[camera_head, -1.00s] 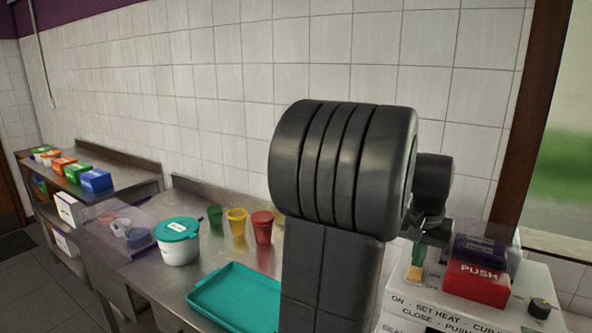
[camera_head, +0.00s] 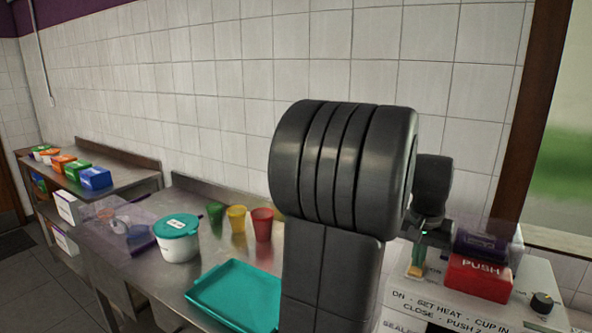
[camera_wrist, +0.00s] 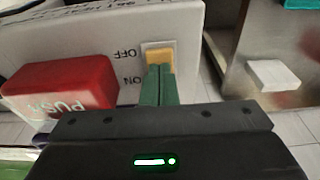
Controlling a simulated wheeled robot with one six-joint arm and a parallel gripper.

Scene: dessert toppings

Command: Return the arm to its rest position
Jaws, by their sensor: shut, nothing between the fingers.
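My arm rises through the middle of the head view and bends over to the right. My gripper (camera_head: 418,256) hangs over the white sealing machine (camera_head: 520,290). In the wrist view my gripper (camera_wrist: 158,84) has its green fingers together with nothing between them. The fingertips are right at a yellow rocker switch (camera_wrist: 160,56) marked OFF and ON. I cannot tell whether they touch it. The tips cover the lower part of the switch.
A red PUSH block (camera_head: 478,277) is beside the switch. On the steel counter are a teal tray (camera_head: 213,293), a teal-lidded tub (camera_head: 179,244) and green, yellow and red cups (camera_head: 262,226). The tiled wall stands behind. Small boxes (camera_head: 96,179) line the left shelf.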

